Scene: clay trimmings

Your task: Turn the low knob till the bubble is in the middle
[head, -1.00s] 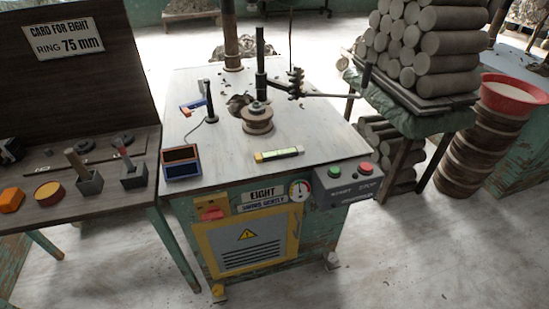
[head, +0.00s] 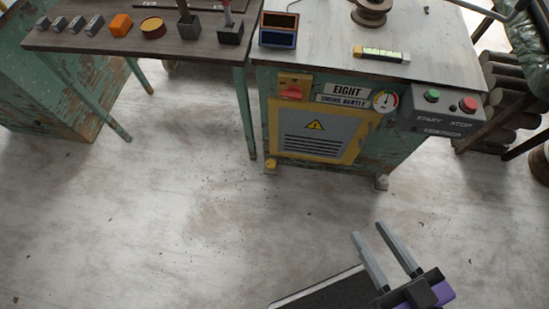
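A spirit level (head: 381,54) with a yellow-green vial lies on the machine's top near its front edge. Its bubble is too small to make out. Low on the machine's front are a small yellow knob (head: 270,165) at the left foot and a grey foot (head: 381,182) at the right corner. A red switch (head: 291,92) on a yellow plate sits higher on the front. My gripper (head: 371,231) is at the lower right, its two grey fingers apart with nothing between them. It is in front of the machine, apart from it and both feet.
The machine's front has a gauge (head: 385,100) and a box with green and red buttons (head: 451,104). A wooden side table (head: 130,38) stands at the left, its legs close to the machine. Logs (head: 505,95) are at the right. The floor (head: 180,230) in front is mostly clear.

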